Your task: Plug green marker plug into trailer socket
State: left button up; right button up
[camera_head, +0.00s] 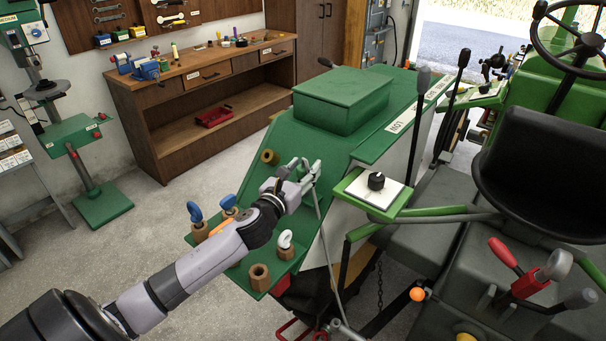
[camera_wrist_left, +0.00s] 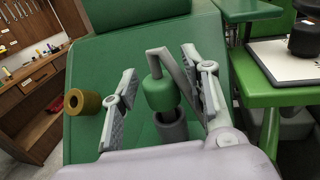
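The green marker plug (camera_wrist_left: 160,92), with a bent grey top, stands between the fingers of my left gripper (camera_wrist_left: 158,95) in the left wrist view. Gaps show on both sides of it, so the gripper is open around it. A dark grey cylindrical socket (camera_wrist_left: 172,128) is directly below the plug, whose lower end overlaps its top; I cannot tell how deep the plug sits. In the head view my left gripper (camera_head: 293,182) is over the green panel and hides the plug's body. My right gripper is not in view.
Brown sockets hold blue plugs (camera_head: 195,212) and a white plug (camera_head: 285,240). An empty brown socket (camera_head: 260,276) is at the panel's front and a brass one (camera_head: 269,157) farther back. A green box (camera_head: 342,100) stands behind the gripper. The tractor seat (camera_head: 540,170) and levers are right.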

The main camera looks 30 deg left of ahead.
pick_arm(q)
jog(key=c, duration=0.8)
grip_shut()
jog(key=shift+r, duration=0.1)
notch_tip(320, 180, up, 20)
dwell(0.3)
jog(key=shift+r+p, duration=2.7)
jog(key=shift+p, duration=0.25)
